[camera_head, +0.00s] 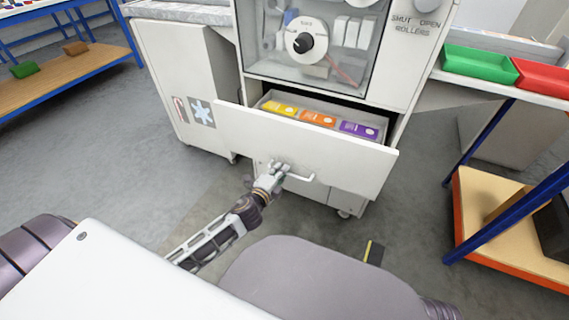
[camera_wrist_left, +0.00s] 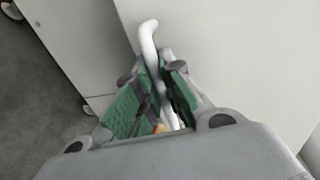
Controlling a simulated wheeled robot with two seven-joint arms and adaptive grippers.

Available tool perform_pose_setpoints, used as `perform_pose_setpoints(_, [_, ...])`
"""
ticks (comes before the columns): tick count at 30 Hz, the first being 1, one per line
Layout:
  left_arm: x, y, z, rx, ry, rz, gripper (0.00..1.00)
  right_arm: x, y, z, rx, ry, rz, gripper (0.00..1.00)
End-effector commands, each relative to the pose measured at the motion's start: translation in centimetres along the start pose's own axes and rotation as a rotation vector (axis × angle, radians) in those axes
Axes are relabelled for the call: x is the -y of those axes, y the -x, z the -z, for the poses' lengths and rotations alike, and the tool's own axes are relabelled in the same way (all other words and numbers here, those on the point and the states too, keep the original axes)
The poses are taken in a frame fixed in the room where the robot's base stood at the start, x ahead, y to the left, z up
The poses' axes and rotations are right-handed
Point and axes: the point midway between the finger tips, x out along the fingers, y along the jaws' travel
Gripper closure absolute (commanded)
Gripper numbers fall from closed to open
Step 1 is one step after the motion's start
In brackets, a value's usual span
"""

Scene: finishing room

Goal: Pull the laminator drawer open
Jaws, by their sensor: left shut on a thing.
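The laminator drawer (camera_head: 345,157) is a wide white front that stands out from the laminator cabinet (camera_head: 222,100). Its inside shows yellow, orange and purple packs (camera_head: 318,118) lying in a row. A white bar handle (camera_head: 302,178) is on the drawer front, and it also shows in the left wrist view (camera_wrist_left: 149,40). My left gripper (camera_head: 279,169) is at the left part of the handle. In the left wrist view its green-padded fingers (camera_wrist_left: 156,95) are shut around the bar. My right gripper is not in view.
At the right, a shelf holds a green bin (camera_head: 478,65) and a red bin (camera_head: 541,77). A blue-framed bench (camera_head: 70,70) stands at the left. Grey floor is open in front of the cabinet.

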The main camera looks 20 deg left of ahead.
Motion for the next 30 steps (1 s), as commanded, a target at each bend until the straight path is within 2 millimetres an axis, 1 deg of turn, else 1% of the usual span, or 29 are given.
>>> perform_pose_setpoints(1, [-0.4,0.7,0.0,0.001,0.002,-0.005,1.00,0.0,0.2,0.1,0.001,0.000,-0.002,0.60])
perform_pose_setpoints(6, [-0.8,2.8,0.0,0.001,0.001,-0.006,1.00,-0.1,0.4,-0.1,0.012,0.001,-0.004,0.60])
perform_pose_setpoints(15, [-1.4,5.8,0.0,0.001,0.002,-0.005,1.00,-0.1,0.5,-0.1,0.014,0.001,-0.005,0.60])
perform_pose_setpoints(22, [-1.7,7.0,0.0,0.001,0.002,-0.004,1.00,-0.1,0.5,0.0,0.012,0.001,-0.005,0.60])
perform_pose_setpoints(30, [-1.7,7.3,0.0,0.001,0.001,-0.003,1.00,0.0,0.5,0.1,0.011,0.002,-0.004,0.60])
